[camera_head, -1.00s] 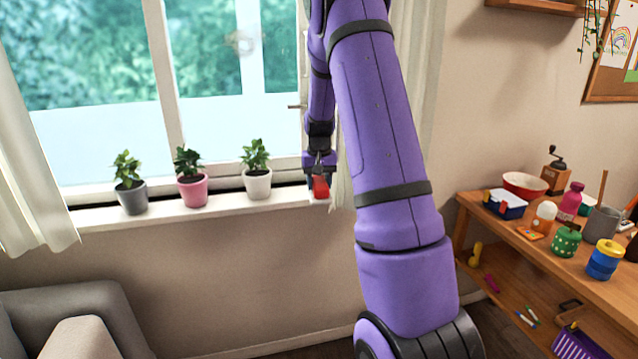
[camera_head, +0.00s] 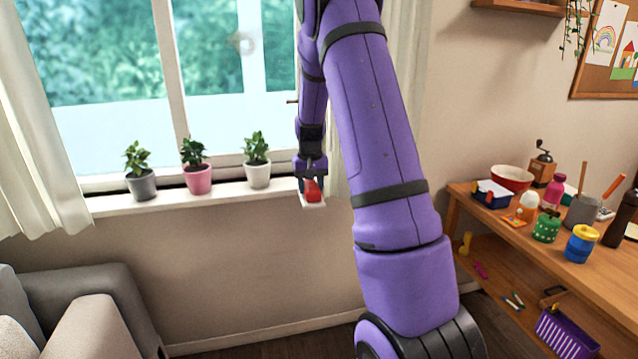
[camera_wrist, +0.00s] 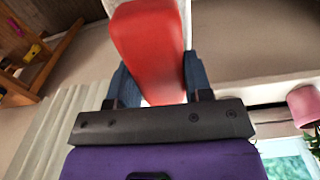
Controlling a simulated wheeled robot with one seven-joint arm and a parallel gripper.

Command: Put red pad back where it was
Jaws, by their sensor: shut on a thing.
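My gripper (camera_head: 312,184) is shut on the red pad (camera_head: 313,192), a red block with a flat white part (camera_head: 314,204) under it. It holds the pad in the air at the right end of the window sill, which lies behind it in the head view. In the wrist view the red pad (camera_wrist: 150,45) sits between the two blue fingers, with white edges showing behind it.
Three potted plants, grey (camera_head: 142,184), pink (camera_head: 198,179) and white (camera_head: 258,174), stand on the sill (camera_head: 165,201). A faint smudge (camera_head: 243,42) shows on the window. A wooden table (camera_head: 548,246) at the right is crowded with several items. A grey sofa (camera_head: 95,300) is at lower left.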

